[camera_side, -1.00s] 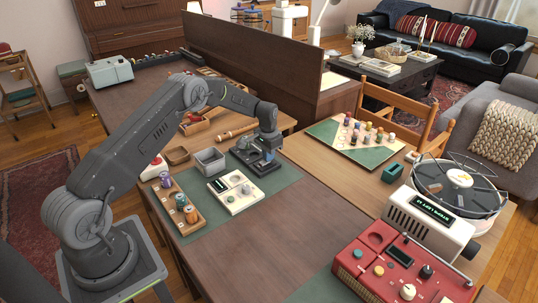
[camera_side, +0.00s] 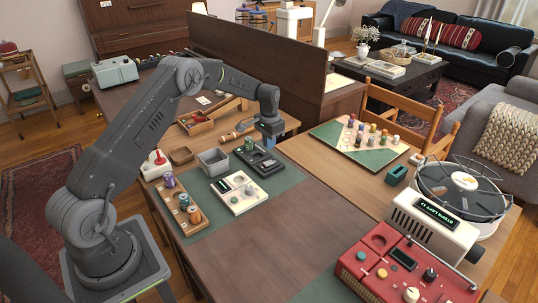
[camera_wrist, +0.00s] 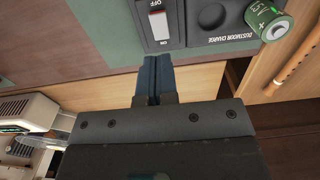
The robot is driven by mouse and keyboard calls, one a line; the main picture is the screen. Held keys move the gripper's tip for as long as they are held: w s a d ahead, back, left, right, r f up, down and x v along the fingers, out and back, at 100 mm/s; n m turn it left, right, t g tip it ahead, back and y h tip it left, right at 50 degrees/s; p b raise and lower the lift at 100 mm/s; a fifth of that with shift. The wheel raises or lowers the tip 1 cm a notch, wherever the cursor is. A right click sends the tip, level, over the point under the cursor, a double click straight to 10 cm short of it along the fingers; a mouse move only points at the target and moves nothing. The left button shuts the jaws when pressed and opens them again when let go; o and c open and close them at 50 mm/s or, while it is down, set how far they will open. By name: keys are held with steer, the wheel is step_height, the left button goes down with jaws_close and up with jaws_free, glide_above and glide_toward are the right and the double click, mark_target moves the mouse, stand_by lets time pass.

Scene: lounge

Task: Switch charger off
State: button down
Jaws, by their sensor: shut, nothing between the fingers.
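The charger (camera_side: 262,163) is a flat black unit on the green mat in the side view, with a green battery (camera_side: 249,144) standing at its back. In the wrist view the charger (camera_wrist: 200,39) shows at the top, with a white rocker switch (camera_wrist: 159,25) and the battery (camera_wrist: 266,18) at the right. Which way the switch is set I cannot tell. My gripper (camera_side: 269,141) is above the charger's back edge. In the wrist view my gripper (camera_wrist: 153,59) has its dark blue fingers shut together, empty, pointing toward the switch; contact is not visible.
A cream device (camera_side: 239,193), a grey bin (camera_side: 213,162) and a wooden rack (camera_side: 182,211) with several spools stand beside the charger. A wooden partition (camera_side: 258,60) rises behind. A red console (camera_side: 400,272) is at front right. The brown tabletop (camera_side: 285,222) in front is clear.

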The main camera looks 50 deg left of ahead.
step_height(320, 180, up, 8)
steer(key=shift+f, duration=0.25)
